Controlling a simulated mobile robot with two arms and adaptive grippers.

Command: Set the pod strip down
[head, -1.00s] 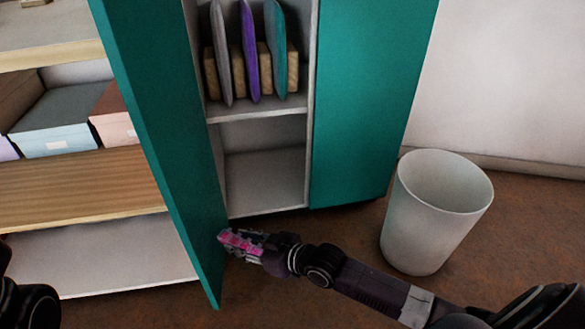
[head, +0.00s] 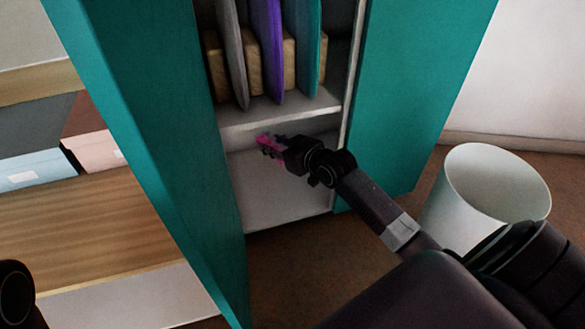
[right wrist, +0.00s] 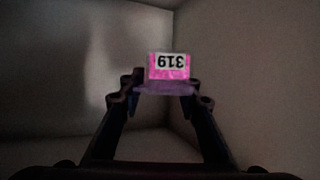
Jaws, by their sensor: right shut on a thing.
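The pod strip (head: 267,144) is pink and sits at the tip of my right gripper (head: 272,147) in the head view. In the right wrist view the strip (right wrist: 169,66) shows a pink face with a white label that reads 319 upside down. My right gripper (right wrist: 165,88) is shut on it, with a finger on each side. The gripper is inside the lower compartment of the cabinet (head: 285,190), under the middle shelf and above the compartment floor. Only a dark piece of my left arm shows at the left edge; its gripper is out of view.
Grey, purple (head: 268,50) and teal boards stand in a wooden rack on the shelf above. Open teal doors (head: 150,130) flank the cabinet. A white bin (head: 490,195) stands at right. Boxes (head: 95,155) sit on shelving at left. The compartment floor looks bare.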

